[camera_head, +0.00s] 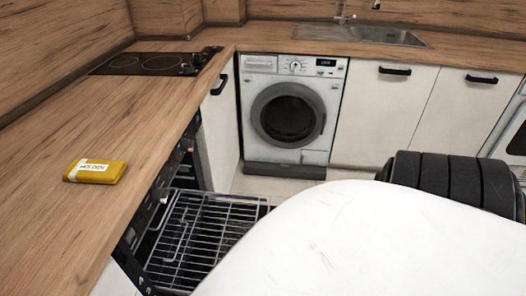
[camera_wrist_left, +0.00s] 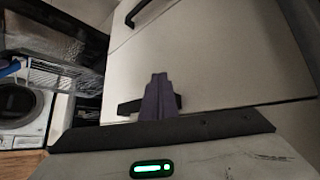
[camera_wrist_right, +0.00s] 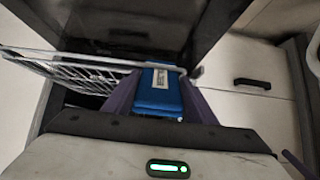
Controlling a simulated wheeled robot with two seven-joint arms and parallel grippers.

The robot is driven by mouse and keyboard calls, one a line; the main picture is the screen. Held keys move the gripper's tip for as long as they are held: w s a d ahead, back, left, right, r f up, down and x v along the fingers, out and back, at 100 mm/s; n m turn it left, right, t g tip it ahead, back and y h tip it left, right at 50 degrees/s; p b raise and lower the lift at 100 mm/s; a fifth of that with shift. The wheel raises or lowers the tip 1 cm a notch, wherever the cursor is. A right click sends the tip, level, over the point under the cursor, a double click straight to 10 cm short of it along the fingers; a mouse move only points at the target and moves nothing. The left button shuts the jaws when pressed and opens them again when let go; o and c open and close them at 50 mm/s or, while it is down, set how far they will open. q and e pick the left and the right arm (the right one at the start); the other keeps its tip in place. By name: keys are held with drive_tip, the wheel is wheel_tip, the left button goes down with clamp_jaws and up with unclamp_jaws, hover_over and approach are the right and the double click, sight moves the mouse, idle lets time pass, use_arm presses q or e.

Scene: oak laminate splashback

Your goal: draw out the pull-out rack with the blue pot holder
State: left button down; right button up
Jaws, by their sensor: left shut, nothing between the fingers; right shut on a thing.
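The blue pot holder (camera_wrist_right: 157,98), with a white label, sits between the two fingers of my right gripper (camera_wrist_right: 158,76) in the right wrist view. A bar of the wire rack (camera_wrist_right: 85,75) crosses at the holder's far end; whether the holder wraps it is hard to tell. In the head view the rack (camera_head: 195,235) sticks out from the open oven front below the left counter. It also shows in the left wrist view (camera_wrist_left: 52,74). My left gripper (camera_wrist_left: 158,96) is shut and empty, in front of a pale cabinet front. Neither gripper shows in the head view.
A yellow packet (camera_head: 96,171) lies on the left counter (camera_head: 60,215). The hob (camera_head: 150,64) is farther back. A washing machine (camera_head: 290,108) stands at the back. A dark cabinet handle (camera_wrist_left: 128,107) is behind my left fingers. My own white and black parts cover the lower right.

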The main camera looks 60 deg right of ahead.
drive_tip(key=shift+s+d, duration=0.15)
drive_tip(key=shift+s, duration=0.2)
drive_tip(key=shift+w+r, duration=0.1)
drive_tip(key=shift+w, duration=0.15)
drive_tip(key=shift+r+p, duration=2.45)
drive_tip(key=shift+r, duration=0.05)
drive_tip(key=s+d+r+p, duration=0.2)
drive_tip(key=s+d+r, duration=0.1)
drive_tip(key=s, duration=0.6)
drive_tip(key=shift+s+d, duration=0.15)
drive_tip(key=shift+d, duration=0.2)
drive_tip(key=shift+f, duration=0.1)
